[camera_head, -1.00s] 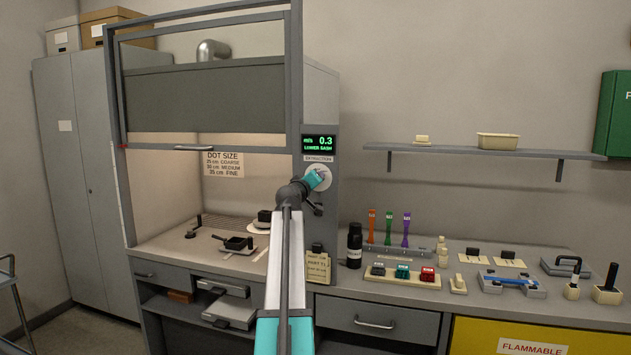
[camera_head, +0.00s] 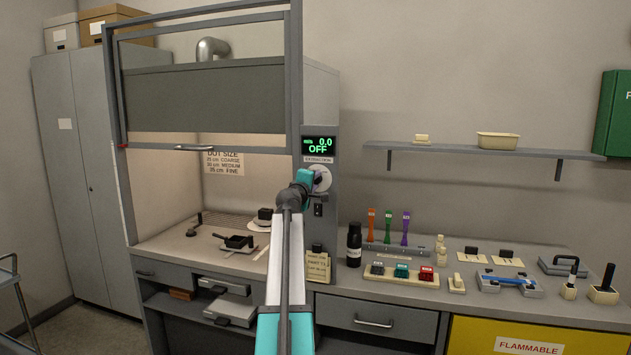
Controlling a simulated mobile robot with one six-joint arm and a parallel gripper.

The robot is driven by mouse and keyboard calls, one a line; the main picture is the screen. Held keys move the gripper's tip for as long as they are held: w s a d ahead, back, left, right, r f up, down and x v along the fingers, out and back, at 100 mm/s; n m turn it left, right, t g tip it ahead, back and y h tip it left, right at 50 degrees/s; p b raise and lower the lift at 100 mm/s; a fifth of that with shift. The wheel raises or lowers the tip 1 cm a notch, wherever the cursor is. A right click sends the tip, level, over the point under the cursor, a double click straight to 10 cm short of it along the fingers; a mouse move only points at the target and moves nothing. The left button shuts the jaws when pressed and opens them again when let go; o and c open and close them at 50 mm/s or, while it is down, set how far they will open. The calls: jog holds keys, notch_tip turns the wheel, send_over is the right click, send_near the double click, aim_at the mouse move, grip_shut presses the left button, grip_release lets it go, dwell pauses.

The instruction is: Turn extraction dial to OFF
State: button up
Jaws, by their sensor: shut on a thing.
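The extraction dial (camera_head: 322,178) is a pale round knob on the grey post at the right side of the fume hood, under a small "EXTRACTION" label. The display (camera_head: 319,145) above it reads 0.0 and OFF in green. My gripper (camera_head: 309,177) is at the dial's left part, shut on the dial; its fingertips are small and partly hidden by my teal wrist.
The hood sash (camera_head: 205,97) is raised, with a frame edge close to the left of the dial. A black bottle (camera_head: 354,244) and a bench (camera_head: 450,262) with several tools stand to the right. The wall right of the post is clear below the shelf (camera_head: 480,152).

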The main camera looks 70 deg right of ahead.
jog(key=shift+f, duration=0.3)
jog(key=o, duration=1.1)
jog(key=shift+w+a+r, duration=0.1)
jog(key=shift+a+r, duration=0.05)
jog(key=shift+c, duration=0.2)
jog(key=shift+r, duration=0.1)
jog(key=a+b, duration=0.2)
jog(key=a, duration=1.1)
jog(key=shift+s+a+b, duration=0.35)
jog(key=shift+s+b, duration=0.05)
jog(key=shift+s, duration=0.05)
